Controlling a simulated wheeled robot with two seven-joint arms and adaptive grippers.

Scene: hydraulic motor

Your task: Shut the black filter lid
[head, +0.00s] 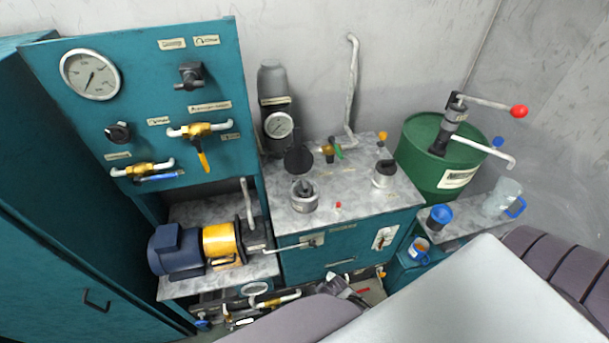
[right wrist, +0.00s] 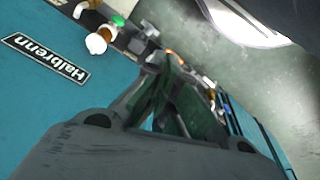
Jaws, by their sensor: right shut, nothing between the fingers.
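That view shows a teal panel face with a "Halbrenn" label, and neither the lid nor the cup can be made out there. My left gripper is in neither view.
A grey cylinder with a gauge (head: 278,124) stands behind the lid. A small capped metal neck (head: 383,174) is to its right, and a green drum with a hand pump (head: 415,142) lies beyond. A motor with a yellow coupling (head: 222,244) sits at the left.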

